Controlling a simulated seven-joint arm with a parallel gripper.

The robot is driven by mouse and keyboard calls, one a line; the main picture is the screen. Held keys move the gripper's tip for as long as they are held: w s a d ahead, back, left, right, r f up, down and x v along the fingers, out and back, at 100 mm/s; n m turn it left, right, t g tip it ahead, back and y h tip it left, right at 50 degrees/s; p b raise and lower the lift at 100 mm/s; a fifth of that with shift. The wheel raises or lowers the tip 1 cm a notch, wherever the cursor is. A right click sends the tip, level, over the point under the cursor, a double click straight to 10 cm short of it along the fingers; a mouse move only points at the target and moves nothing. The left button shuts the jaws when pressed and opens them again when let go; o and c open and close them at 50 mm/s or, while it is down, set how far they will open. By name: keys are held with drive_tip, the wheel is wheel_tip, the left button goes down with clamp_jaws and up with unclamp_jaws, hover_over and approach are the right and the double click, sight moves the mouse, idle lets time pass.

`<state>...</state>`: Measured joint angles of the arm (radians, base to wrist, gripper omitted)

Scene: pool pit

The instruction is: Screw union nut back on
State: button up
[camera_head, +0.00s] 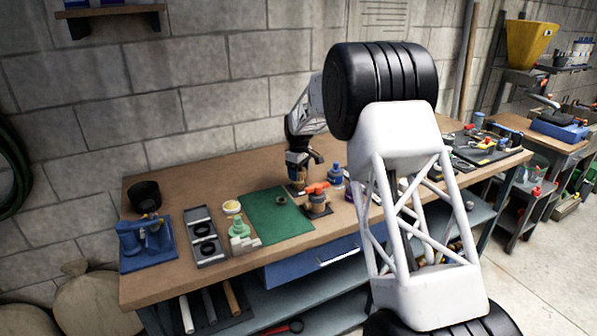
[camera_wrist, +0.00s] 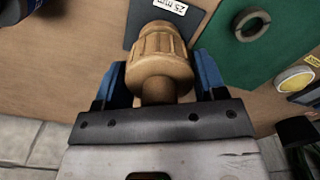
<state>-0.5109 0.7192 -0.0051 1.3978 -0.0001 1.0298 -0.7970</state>
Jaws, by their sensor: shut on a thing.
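A tan ribbed union nut (camera_wrist: 162,48) sits between the blue fingers of my gripper (camera_wrist: 160,80) in the wrist view, and the jaws are shut on it. A grey ring (camera_wrist: 250,24) lies on the green mat (camera_wrist: 285,45). The nut's thread is hidden.
A valve with an orange handle (camera_head: 317,188) stands just right of the gripper, and a blue bottle (camera_head: 335,176) stands behind it. A round tin (camera_head: 232,207), a grey tray (camera_head: 206,250) and a blue vise-like fixture (camera_head: 147,243) are at left. The green mat is mostly clear.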

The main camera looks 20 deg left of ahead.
drive_tip(key=shift+f, duration=1.45)
idle(3.9)
drive_tip(key=o, duration=1)
drive_tip(key=shift+o, duration=0.5)
drive_tip(key=shift+r, duration=0.15)
drive_tip(key=shift+r, duration=2.85)
